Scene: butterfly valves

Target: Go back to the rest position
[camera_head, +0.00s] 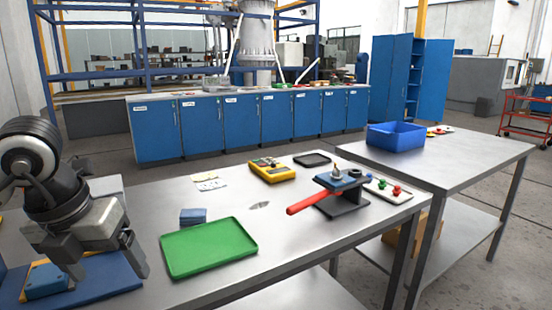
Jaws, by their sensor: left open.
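My left gripper (105,275) is open at the left, with its fingers pointing down over a blue board (115,280) on the near table (290,250). I see nothing held between its fingers. A butterfly valve (340,185) with a long red handle (306,201) stands on a dark stand near the right end of this table, well away from the gripper. The handle points left and toward me. My right gripper is out of view.
A green tray (208,248), a small blue block (193,216), a yellow device (272,171) and a black tray (311,159) lie on the near table. A second table (460,160) at right bears a blue bin (395,136). Blue cabinets (240,120) stand behind.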

